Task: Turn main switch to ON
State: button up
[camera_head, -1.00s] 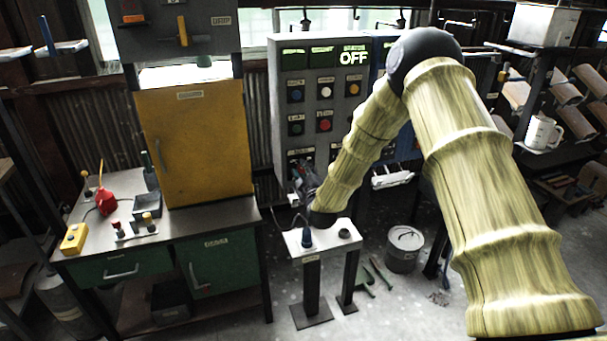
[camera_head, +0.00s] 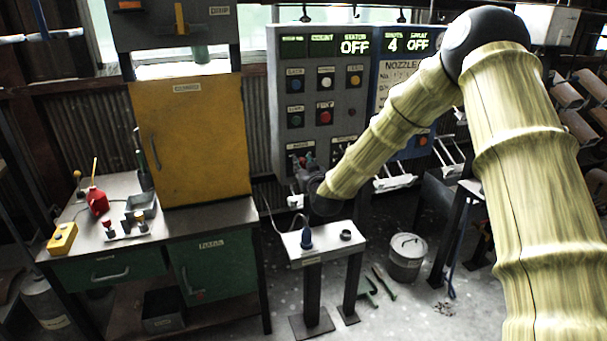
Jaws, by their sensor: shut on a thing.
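The grey control panel (camera_head: 337,100) stands at the back, with a lit STATUS display (camera_head: 354,46) reading OFF. Under it are rows of coloured buttons, and at the lower left is a labelled switch plate (camera_head: 300,146), which appears to be the main switch's place. My gripper (camera_head: 306,164) is at this plate, small and dark in the view, shut on what appears to be the main switch. The switch's handle and its angle are mostly hidden by the fingers and wrist.
A small white stand (camera_head: 322,243) with a blue plug-like piece is just below my wrist. A blue panel (camera_head: 403,75) adjoins on the right. A yellow cabinet (camera_head: 193,140) and bench are left. A lidded bucket (camera_head: 406,258) stands on the floor.

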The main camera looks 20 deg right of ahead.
jog(key=m+b, duration=0.3)
jog(key=m, duration=0.1)
jog(key=shift+d+f+m+y+b, duration=0.1)
jog(key=shift+m+y+b, duration=0.2)
jog(key=shift+m+b, duration=0.75)
jog(key=shift+m, duration=0.25)
jog(key=o, duration=1)
jog(key=s, duration=0.4)
jog(key=s+r, duration=0.1)
jog(key=s, duration=0.7)
jog(key=shift+d+r, duration=0.2)
jog(key=shift+d, duration=0.05)
